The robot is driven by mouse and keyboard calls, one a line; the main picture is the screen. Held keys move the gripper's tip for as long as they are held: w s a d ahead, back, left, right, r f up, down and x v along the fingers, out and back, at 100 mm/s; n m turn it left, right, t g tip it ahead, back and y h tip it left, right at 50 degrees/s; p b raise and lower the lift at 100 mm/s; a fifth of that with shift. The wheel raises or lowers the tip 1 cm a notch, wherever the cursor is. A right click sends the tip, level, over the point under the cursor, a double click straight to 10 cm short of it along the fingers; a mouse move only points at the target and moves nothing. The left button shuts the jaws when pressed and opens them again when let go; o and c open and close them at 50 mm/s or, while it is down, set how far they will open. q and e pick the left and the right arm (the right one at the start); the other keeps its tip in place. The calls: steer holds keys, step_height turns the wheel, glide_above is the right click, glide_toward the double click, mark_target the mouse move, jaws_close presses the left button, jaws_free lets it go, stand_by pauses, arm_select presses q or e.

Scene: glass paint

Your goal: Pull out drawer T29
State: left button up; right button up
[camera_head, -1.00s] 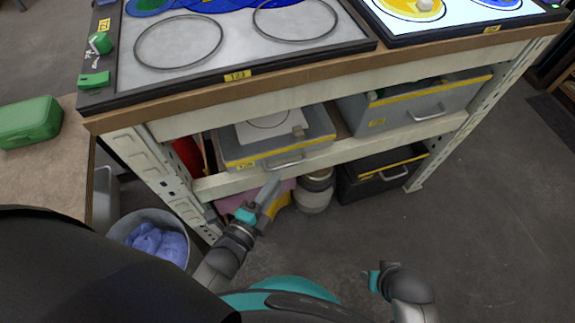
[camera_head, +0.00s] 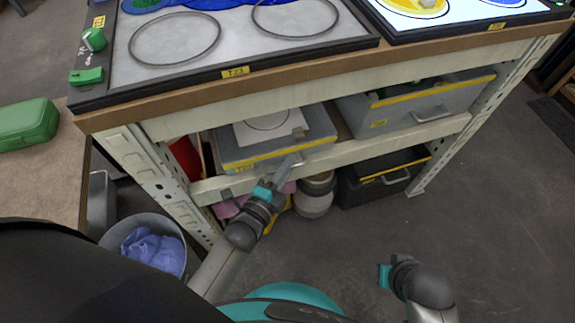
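The left grey drawer (camera_head: 224,158) with a yellow front strip sits on the shelf under the workbench; its label is too small to read surely. A sheet with a circle and a small block lie in it. My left gripper (camera_head: 292,162) is at this drawer's front, over the place of its metal handle, and mostly covers the handle. I cannot tell whether its fingers are around the handle or only beside it. My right arm's end (camera_head: 385,275) is low at the right, away from the bench; its fingers are not clearly seen.
A second grey drawer (camera_head: 450,101) stands to the right on the same shelf. Below are a black box (camera_head: 375,190), a pale container (camera_head: 314,203) and pink cloth. A bin (camera_head: 110,238) with blue cloth stands at left. The floor at right is clear.

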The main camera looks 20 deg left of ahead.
arm_select(q)
jaws_close()
stand_by(0.3)
steer(key=shift+s, duration=0.1)
stand_by(0.9)
